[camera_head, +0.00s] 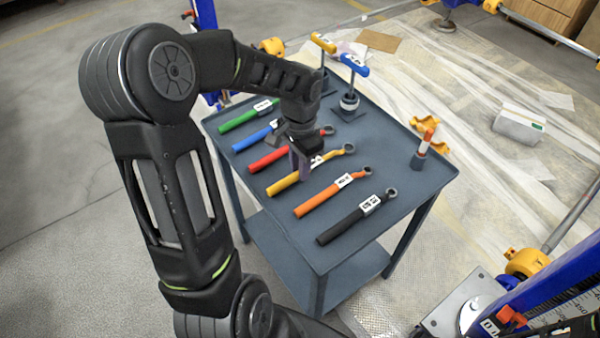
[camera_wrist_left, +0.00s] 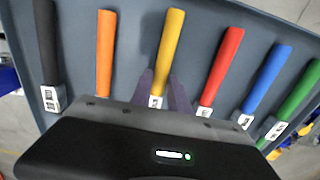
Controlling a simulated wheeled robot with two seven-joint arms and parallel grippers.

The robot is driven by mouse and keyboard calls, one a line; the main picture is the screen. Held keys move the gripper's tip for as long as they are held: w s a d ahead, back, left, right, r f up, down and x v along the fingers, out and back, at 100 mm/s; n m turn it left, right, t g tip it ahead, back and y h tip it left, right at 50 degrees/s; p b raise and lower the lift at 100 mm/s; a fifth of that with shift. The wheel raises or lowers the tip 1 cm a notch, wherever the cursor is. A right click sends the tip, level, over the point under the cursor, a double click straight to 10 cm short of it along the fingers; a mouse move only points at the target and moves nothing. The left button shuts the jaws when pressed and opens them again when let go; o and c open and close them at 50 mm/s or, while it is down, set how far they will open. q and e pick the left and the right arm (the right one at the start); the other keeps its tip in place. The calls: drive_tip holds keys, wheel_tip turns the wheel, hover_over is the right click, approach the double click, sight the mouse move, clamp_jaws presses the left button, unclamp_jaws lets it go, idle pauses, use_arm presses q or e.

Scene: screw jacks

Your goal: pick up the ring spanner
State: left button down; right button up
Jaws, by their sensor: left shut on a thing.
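Several ring spanners with coloured handles lie in a row on a grey cart top: green (camera_head: 245,117), blue (camera_head: 254,137), red (camera_head: 270,158), yellow (camera_head: 284,184), orange (camera_head: 320,200) and black (camera_head: 345,223). Each has a white label near its ring end. My left gripper (camera_head: 303,168) is shut on the yellow spanner near its label. In the left wrist view my left gripper's fingers (camera_wrist_left: 162,92) sit on both sides of the yellow spanner (camera_wrist_left: 170,42). The fingers partly hide its middle. I cannot tell any gap between it and the cart. My right gripper is not in view.
Two T-handled tools, yellow (camera_head: 323,43) and blue (camera_head: 354,65), stand at the cart's (camera_head: 400,157) back. The neighbouring red and orange spanners lie close beside my gripper. Blue jack parts are at lower right.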

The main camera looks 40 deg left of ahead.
use_arm(q)
wheel_tip(320, 180, up, 10)
drive_tip(key=shift+p, duration=0.35)
idle(0.8)
